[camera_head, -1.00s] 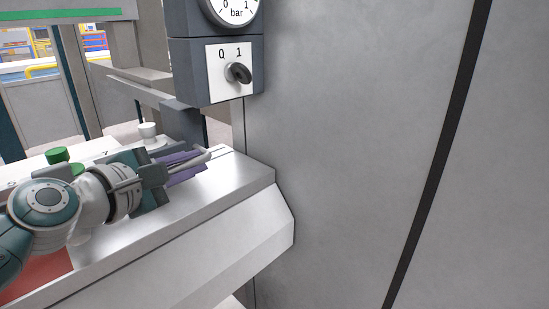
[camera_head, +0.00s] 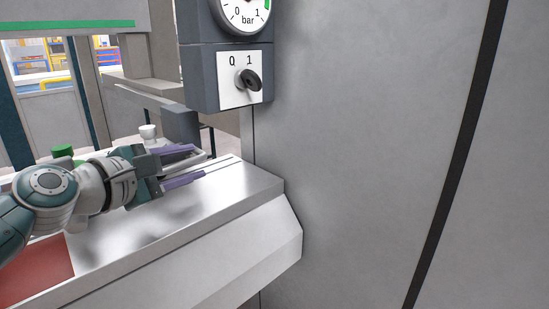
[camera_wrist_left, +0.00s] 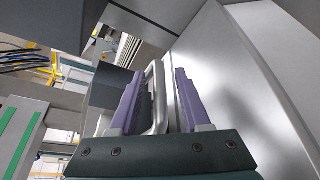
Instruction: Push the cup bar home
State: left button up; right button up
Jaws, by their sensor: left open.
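My left gripper (camera_head: 194,163) is open, with purple fingers spread above the grey metal table. A light grey loop handle (camera_head: 201,156), seemingly part of the cup bar, lies between the fingers. In the left wrist view the handle (camera_wrist_left: 159,95) stands between the two fingers (camera_wrist_left: 156,100), nearer the left one; I cannot tell whether it touches. A white cup (camera_head: 148,131) stands behind the gripper. The bar's body is mostly hidden by my gripper and arm. My right gripper is not in view.
A dark box with a 0/1 rotary switch (camera_head: 248,80) and a bar gauge (camera_head: 243,12) hangs above the table (camera_head: 225,195). A large grey panel (camera_head: 370,150) fills the right. A green knob (camera_head: 62,151) is behind my arm. The table's front is clear.

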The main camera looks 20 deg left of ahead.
pick_arm(q)
jog(key=shift+s+r, duration=0.15)
jog(key=shift+s, duration=0.35)
jog(key=p+v, duration=0.1)
jog(key=v, duration=0.8)
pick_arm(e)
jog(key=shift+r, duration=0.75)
